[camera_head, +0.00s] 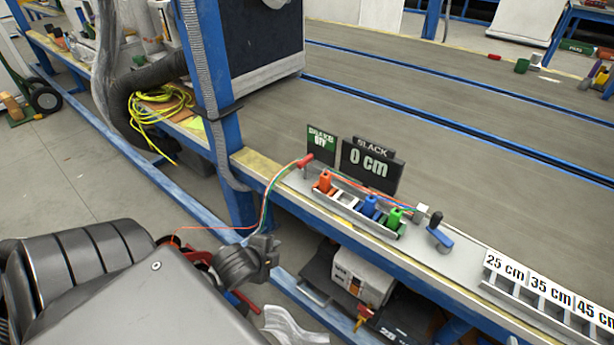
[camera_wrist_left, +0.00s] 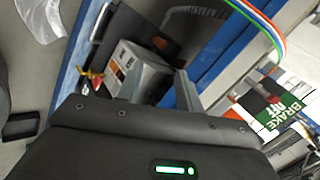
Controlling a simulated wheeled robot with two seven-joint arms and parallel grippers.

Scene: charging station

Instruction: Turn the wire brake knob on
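A green-and-white sign (camera_head: 321,143) reading BRAKE OFF stands at the back edge of the bench fixture. A small red handle-like knob (camera_head: 305,161) sits on a post just in front of it, with coloured wires (camera_head: 266,195) running past. In the left wrist view, the BRAKE OFF sign (camera_wrist_left: 288,112) is at the right, with a dark shape and some red beside it. My left gripper (camera_head: 268,252) is below and in front of the bench edge, apart from the knob. Its fingers appear spread, with nothing between them. My right gripper is not in view.
A SLACK 0 cm display (camera_head: 370,165) stands right of the brake sign. Orange, blue and green clips (camera_head: 370,206) sit in a rack. A blue lever (camera_head: 440,236) and a bin labelled 25, 35 and 45 cm (camera_head: 540,300) are farther right. A blue post (camera_head: 212,100) rises at left.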

